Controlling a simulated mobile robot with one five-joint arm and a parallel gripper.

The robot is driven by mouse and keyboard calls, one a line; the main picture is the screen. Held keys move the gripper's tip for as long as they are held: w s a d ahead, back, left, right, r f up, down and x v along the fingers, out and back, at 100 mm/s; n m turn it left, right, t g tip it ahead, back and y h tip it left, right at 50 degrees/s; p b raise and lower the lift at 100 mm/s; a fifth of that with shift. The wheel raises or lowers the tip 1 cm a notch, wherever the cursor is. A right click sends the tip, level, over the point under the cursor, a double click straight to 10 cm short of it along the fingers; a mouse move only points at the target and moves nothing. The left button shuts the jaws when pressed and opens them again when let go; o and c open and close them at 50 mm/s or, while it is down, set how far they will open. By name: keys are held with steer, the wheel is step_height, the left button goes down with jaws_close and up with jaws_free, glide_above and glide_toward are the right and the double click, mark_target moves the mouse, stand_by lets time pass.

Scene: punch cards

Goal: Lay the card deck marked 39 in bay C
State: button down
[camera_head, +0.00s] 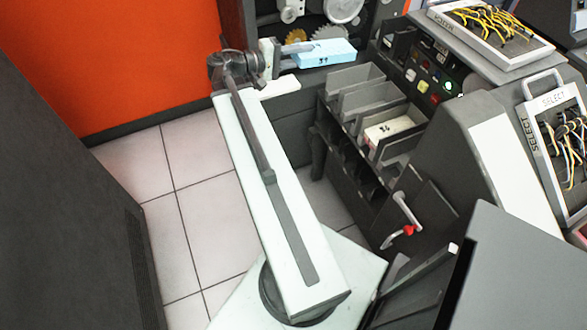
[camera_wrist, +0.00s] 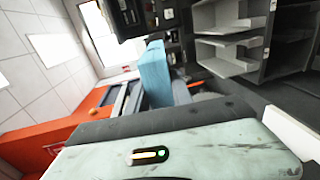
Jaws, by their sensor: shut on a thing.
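The light blue card deck (camera_head: 326,54) has 39 on its top face. My gripper (camera_head: 299,52) is shut on its left end and holds it out to the right, at the back of the sorter. In the wrist view the blue deck (camera_wrist: 155,72) stands out between the jaws. The grey bays (camera_head: 362,78) run in a row in front of and to the right of the deck, and the deck is apart from them. Several look empty in the head view. I cannot read any bay letters, so I cannot tell which is bay C.
A cream deck (camera_head: 394,129) lies in one of the nearer bays. A dark machine with gears (camera_head: 331,34) stands behind my gripper. Control panels with yellow wires (camera_head: 490,20) rise to the right of the bays. A red-tipped handle (camera_head: 407,230) juts out in front. Tiled floor (camera_head: 190,180) is clear at left.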

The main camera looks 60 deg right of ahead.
step_height(320, 180, down, 44)
steer(key=w+a+h+b, duration=0.1)
steer(key=a+b, duration=0.1)
steer(key=b, duration=4.1)
steer(key=shift+w+a+g+b, duration=0.2)
steer(key=shift+a+g+b, duration=0.15)
steer(key=shift+g, duration=0.05)
steer(key=shift+r, duration=0.1)
steer(key=shift+x, duration=11.15)
steer(key=shift+w, duration=0.1)
steer(key=shift+f+b, duration=0.85)
